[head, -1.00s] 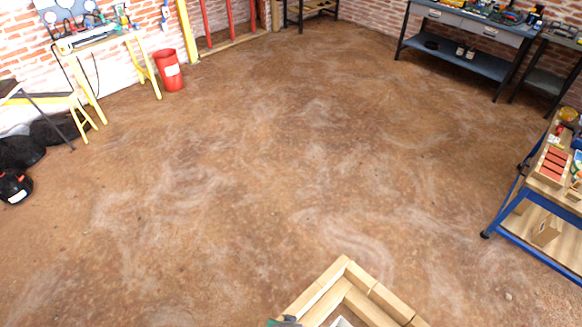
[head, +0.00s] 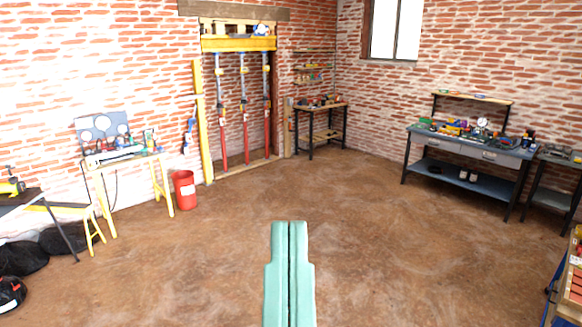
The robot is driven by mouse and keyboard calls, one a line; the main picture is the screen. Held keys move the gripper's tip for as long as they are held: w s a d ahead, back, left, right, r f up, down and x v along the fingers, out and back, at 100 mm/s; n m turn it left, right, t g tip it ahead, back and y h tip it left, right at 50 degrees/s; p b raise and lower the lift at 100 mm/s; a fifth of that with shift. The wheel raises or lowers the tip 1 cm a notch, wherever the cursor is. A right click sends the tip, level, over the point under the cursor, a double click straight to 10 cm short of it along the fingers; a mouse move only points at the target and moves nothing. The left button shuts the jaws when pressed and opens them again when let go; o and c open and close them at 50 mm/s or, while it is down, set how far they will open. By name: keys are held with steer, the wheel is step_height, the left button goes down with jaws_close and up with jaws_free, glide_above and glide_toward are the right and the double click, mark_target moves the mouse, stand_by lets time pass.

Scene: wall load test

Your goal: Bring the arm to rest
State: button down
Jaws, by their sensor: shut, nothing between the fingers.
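My gripper (head: 290,226) shows at the bottom middle of the head view. Its two long pale green fingers lie side by side with only a thin dark line between them. It is shut and empty. The fingers point away from me over the open floor and touch nothing that I can see. The rest of the arm is out of view below.
Brown floor (head: 370,235) lies clear around the gripper. A red bucket (head: 185,190) and a yellow-legged table (head: 165,185) stand left. Red props (head: 245,135) stand in the wall opening. A workbench (head: 470,150) stands right; a wooden-topped cart (head: 574,285) is at the right edge.

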step_height(320, 180, up, 15)
steer(key=w+p, duration=0.1)
steer(key=p, duration=1)
steer(key=shift+a, duration=0.1)
